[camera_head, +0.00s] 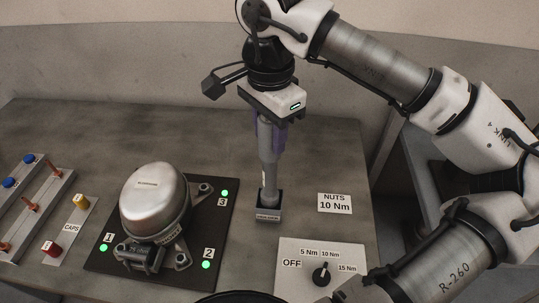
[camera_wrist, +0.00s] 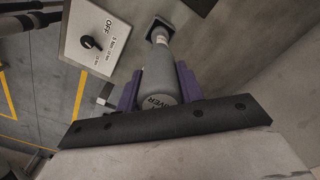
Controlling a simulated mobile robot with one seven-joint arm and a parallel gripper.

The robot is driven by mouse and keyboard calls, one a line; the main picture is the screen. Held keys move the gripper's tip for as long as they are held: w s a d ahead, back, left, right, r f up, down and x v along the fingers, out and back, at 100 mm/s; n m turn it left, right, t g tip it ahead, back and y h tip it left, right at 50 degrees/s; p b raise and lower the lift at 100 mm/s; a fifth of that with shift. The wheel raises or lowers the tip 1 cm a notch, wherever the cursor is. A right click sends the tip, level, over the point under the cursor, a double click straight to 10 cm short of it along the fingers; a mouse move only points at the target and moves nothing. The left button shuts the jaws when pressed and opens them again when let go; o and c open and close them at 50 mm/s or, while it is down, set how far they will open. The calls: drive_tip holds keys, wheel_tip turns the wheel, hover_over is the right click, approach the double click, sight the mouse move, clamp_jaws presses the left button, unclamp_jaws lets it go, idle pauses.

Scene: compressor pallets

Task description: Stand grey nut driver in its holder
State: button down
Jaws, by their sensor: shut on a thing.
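My gripper (camera_head: 268,146) has purple fingers and is shut on the grey nut driver (camera_head: 269,171), which hangs upright with its lower end down. The purple fingers sit on either side of its upper body. The small dark holder (camera_head: 268,214) with a label on its front stands on the table directly below. The driver's lower end appears to be at or inside the holder's opening; how deep it sits I cannot tell. In the wrist view the driver (camera_wrist: 160,84) lies between the fingers (camera_wrist: 158,86), its far end meeting the dark holder (camera_wrist: 161,24).
A compressor (camera_head: 155,198) stands on a dark plate with green lights to the left. A torque dial panel (camera_head: 310,262) is at front right, with a "NUTS 10 Nm" sign (camera_head: 334,203) behind it. Racks with caps and bolts (camera_head: 38,205) lie at far left. The back of the table is clear.

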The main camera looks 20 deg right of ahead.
sight(269, 150)
drive_tip(key=shift+f+b, duration=1.15)
drive_tip(key=shift+f, duration=0.95)
drive_tip(key=shift+f, duration=0.2)
drive_tip(key=c, duration=0.9)
unclamp_jaws()
drive_tip(key=shift+r, duration=0.1)
drive_tip(key=shift+r, duration=0.25)
wheel_tip(269, 150, up, 12)
drive_tip(key=shift+f+b, duration=0.15)
drive_tip(key=shift+b, duration=0.55)
